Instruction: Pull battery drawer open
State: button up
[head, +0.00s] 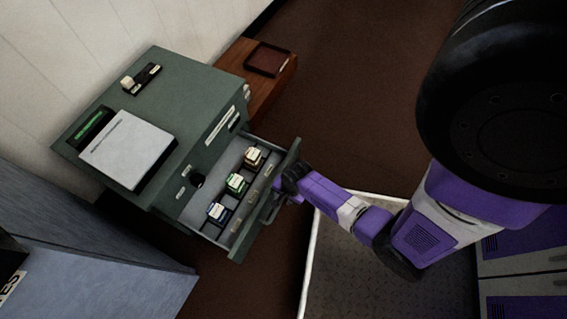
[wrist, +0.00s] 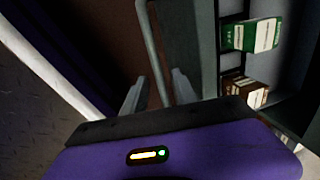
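The battery drawer (head: 243,241) of the green-grey cabinet (head: 185,75) stands pulled out in the head view. Blocks with blue (head: 218,212), green (head: 237,183) and brown (head: 254,157) sides sit in it. My gripper (head: 276,202) is at the outer face of the drawer front. The bar handle (wrist: 152,50) shows in the wrist view and runs between my two fingers (wrist: 157,90). The fingers are apart, with a visible gap on both sides of the bar. The green block (wrist: 250,36) and brown block (wrist: 245,88) also show there. My fingertips are mostly hidden in the head view.
A white box (head: 128,148) and a small black device (head: 141,78) are on the cabinet top. A wooden stand with a dark red tray (head: 268,60) is behind it. A blue-grey cabinet (head: 100,265) is at lower left. Brown floor is clear at upper right.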

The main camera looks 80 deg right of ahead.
jog(key=shift+r, duration=0.1)
notch_tip(320, 180, up, 8)
jog(key=s+p, duration=0.1)
jog(key=p, duration=0.2)
jog(key=shift+s+a+f+p, duration=0.2)
jog(key=shift+f+p, duration=0.05)
jog(key=shift+p, duration=0.15)
